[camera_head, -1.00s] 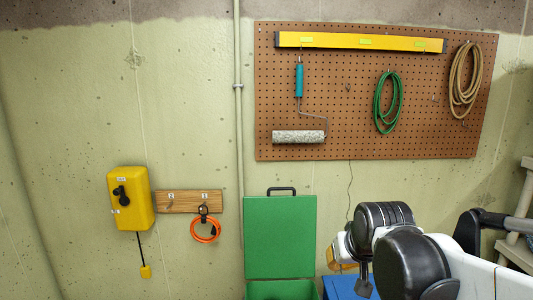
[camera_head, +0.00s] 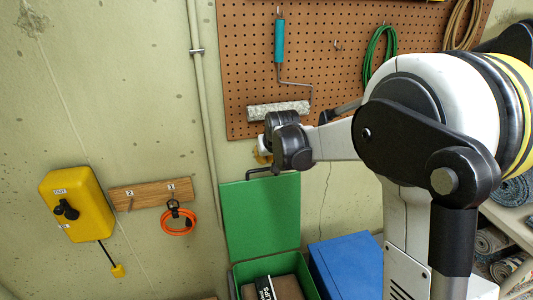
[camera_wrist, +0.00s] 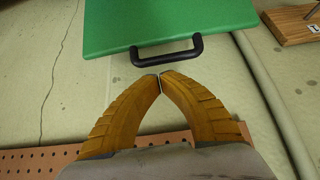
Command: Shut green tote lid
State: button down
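The green tote lid (camera_head: 261,215) stands open, raised upright against the wall behind the green tote (camera_head: 311,280), which is only partly in view. A black handle (camera_head: 262,171) sits on the lid's top edge. In the wrist view the lid (camera_wrist: 165,20) is at the top, with its handle (camera_wrist: 167,55) just beyond my fingertips. My gripper (camera_wrist: 159,77) has its two yellow fingers meeting at the tips with nothing between them. A small gap shows between fingertips and handle. In the head view my gripper (camera_head: 262,152) is mostly hidden behind my wrist, just above the handle.
A blue box (camera_head: 347,266) stands right of the tote. A dark item with a white label (camera_head: 266,288) lies in the tote. A pegboard (camera_head: 240,60) hangs above. A yellow wall box (camera_head: 78,204) and a hook rail (camera_head: 150,194) are at left. Rolled rugs (camera_head: 490,242) lie on shelving at right.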

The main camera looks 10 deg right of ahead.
jog(key=x, duration=0.4)
jog(key=shift+w+f, duration=0.1)
jog(key=shift+a, duration=0.15)
